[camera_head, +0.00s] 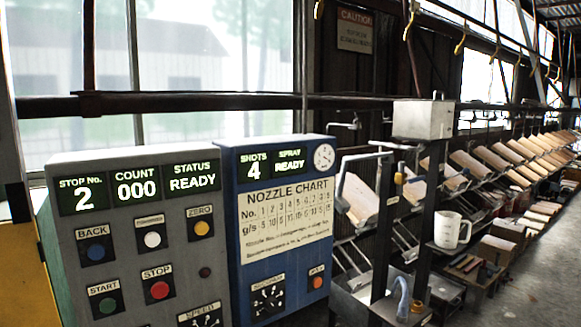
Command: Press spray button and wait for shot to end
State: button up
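The blue spray panel (232,165) stands right of the grey control panel (50,215). An orange button (317,282) sits at the blue panel's lower right under a small label too blurred to read for certain. It looks like the spray button. The shots display (254,168) reads 4 and the spray display (290,160) reads READY. A black selector knob (268,298) is left of the orange button. My gripper is not in view, and nothing covers the orange button.
The grey panel shows stop number 2, count 000 and status READY, with several coloured buttons. A spray stand with a grey box (423,119) is to the right, beside a white measuring jug (450,230). Racks recede along the wall; the floor (540,285) at right is clear.

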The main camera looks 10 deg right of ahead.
aim_at(317, 281)
jog(key=u, duration=0.6)
jog(key=k, duration=0.65)
jog(key=u, duration=0.95)
jog(key=i, duration=1.3)
jog(key=z, duration=0.75)
